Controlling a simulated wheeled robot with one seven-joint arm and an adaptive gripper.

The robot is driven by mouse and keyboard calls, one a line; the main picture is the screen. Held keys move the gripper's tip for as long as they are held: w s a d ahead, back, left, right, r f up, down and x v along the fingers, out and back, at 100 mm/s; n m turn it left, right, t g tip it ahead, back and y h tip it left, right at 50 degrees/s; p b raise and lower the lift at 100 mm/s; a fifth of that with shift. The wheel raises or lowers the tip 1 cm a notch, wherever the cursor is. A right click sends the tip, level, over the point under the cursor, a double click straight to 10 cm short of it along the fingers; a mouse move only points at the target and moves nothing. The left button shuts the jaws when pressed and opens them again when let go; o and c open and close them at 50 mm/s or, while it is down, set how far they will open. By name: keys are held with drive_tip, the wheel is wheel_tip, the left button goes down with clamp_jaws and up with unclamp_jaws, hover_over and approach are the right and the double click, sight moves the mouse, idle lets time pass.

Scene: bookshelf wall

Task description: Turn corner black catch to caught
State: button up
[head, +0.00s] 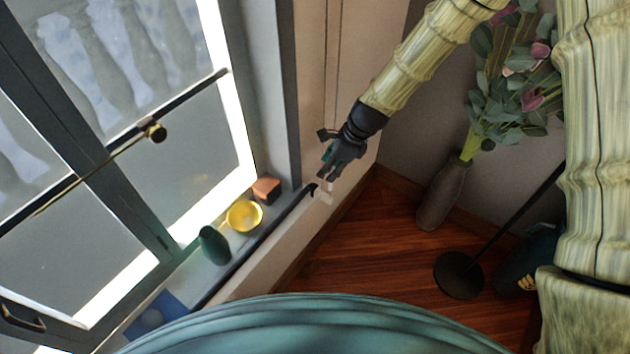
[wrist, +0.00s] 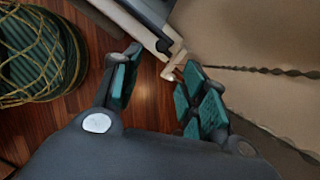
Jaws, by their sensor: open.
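A small black hooked piece (head: 312,188), which looks like the corner black catch, is at the right end of the dark bar along the window sill. A small cream bracket (head: 325,193) is beside it. The bracket also shows in the wrist view (wrist: 174,58), beyond my fingers, with a dark piece (wrist: 163,45) against it; whether this is the catch I cannot tell. My gripper (head: 326,175) is just above and right of the hooked piece, apart from it as far as I can see. In the wrist view my gripper (wrist: 157,84) is open, with nothing between its fingers.
The sill (head: 222,275) carries a yellow cup (head: 244,215), a dark green egg-shaped object (head: 214,245), an orange-brown block (head: 266,190) and a blue item (head: 155,315). The window (head: 185,140) is at left. A flower vase (head: 444,192) and a black stand base (head: 460,275) are on the wooden floor.

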sight(313, 186)
drive_tip(key=shift+a+p+x, duration=0.15)
drive_tip(key=shift+p+x, duration=0.25)
drive_tip(key=shift+x, duration=2.25)
drive_tip(key=shift+a+p+x, duration=0.1)
drive_tip(key=shift+p+x, duration=0.3)
drive_tip(key=shift+x, duration=2.25)
drive_tip(key=shift+w+r, duration=0.15)
drive_tip(key=shift+w, duration=0.05)
drive_tip(key=shift+c, duration=0.2)
clamp_jaws()
